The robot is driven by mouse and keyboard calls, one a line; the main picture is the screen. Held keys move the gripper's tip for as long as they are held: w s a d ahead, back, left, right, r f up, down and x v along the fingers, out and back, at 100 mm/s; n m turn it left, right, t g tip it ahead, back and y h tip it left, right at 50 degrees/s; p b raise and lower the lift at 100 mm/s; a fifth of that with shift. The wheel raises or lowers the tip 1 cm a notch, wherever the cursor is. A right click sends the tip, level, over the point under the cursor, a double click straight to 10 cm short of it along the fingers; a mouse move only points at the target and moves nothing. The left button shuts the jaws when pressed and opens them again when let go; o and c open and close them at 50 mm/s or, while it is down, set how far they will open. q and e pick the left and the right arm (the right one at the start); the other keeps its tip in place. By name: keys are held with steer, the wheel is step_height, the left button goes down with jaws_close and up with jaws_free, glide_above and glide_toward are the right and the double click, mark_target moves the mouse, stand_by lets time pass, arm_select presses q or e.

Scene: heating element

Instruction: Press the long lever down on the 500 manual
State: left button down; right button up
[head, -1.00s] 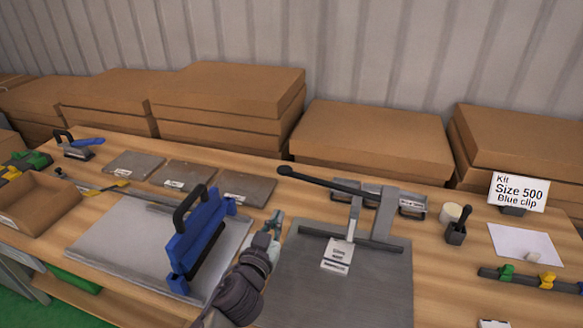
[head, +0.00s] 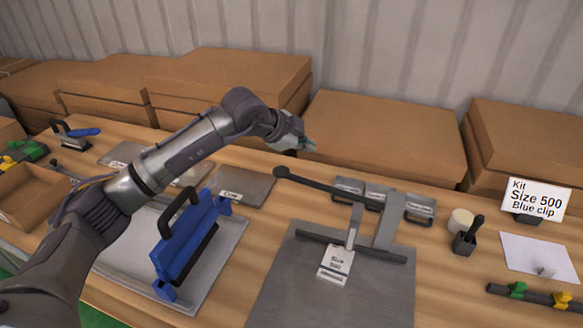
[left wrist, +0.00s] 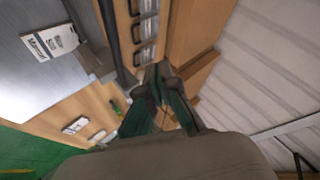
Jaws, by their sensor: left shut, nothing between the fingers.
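The long black lever (head: 325,187) of the grey manual press slopes up to the left and ends in a round knob (head: 281,172). It is raised above the grey base plate (head: 370,285), which carries a label (head: 337,263) that appears to read "Size 500 Manual". My left gripper (head: 306,146) is above and behind the knob, apart from it in the head view, shut and empty. In the left wrist view my fingers (left wrist: 160,98) are close together, with the dark lever bar (left wrist: 112,40) and the label (left wrist: 50,40) to their left. My right gripper is not in view.
Stacked cardboard boxes (head: 380,130) line the back.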

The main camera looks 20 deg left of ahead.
arm_select(q)
steer(key=a, duration=0.1)
steer(key=w+a+n+y, duration=0.1)
steer(key=a+r+y, duration=0.1)
steer(key=a, duration=0.1)
steer(key=shift+w+a, duration=0.1)
steer(key=shift+w, duration=0.25)
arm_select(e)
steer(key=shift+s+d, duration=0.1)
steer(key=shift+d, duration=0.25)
arm_select(q)
steer(key=shift+s, duration=0.1)
steer(key=b, duration=0.3)
glide_above(288, 176)
step_height(288, 176, down, 8)
steer(key=shift+r, duration=0.2)
steer(key=shift+f+b, duration=0.55)
steer(key=shift+b, duration=0.05)
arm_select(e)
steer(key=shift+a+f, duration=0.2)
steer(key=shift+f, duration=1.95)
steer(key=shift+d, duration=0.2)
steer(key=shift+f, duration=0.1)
